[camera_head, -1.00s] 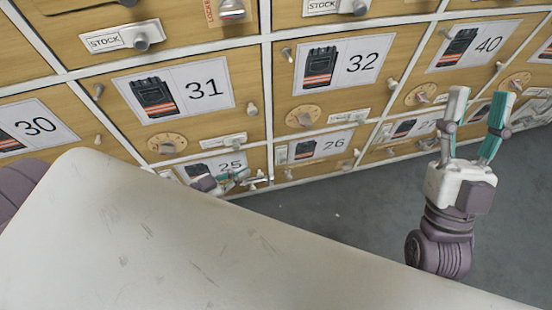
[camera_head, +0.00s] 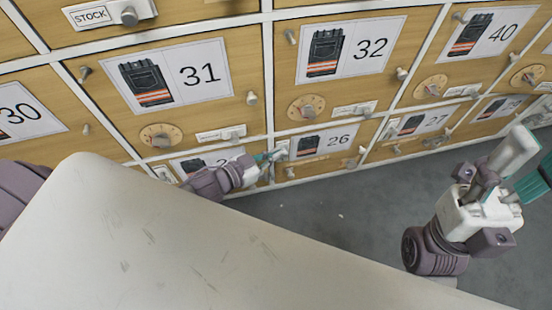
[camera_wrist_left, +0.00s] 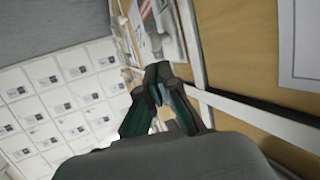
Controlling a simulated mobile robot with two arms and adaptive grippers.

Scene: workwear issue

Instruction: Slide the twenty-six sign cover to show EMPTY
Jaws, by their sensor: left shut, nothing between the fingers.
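The door marked 26 (camera_head: 338,139) is in the bottom row of the wooden cabinet. A narrow pale upright sign plate (camera_head: 282,147) sits at its left edge; its wording and its cover's position are unreadable. My left gripper (camera_head: 270,157) is shut and empty, with its teal tips close to this plate's lower part. I cannot tell whether they touch it. In the left wrist view, the left gripper's tips (camera_wrist_left: 158,72) meet below a blurred white and grey fitting. My right gripper (camera_head: 522,170) is open and empty at the far right, away from door 26.
A large pale panel (camera_head: 180,245) fills the lower foreground and hides the lower left doors. Doors 31 (camera_head: 208,75) and 32 (camera_head: 370,48) above carry dials and knobs. A knob (camera_head: 361,151) projects on door 26's right side. Grey floor (camera_head: 345,210) is clear.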

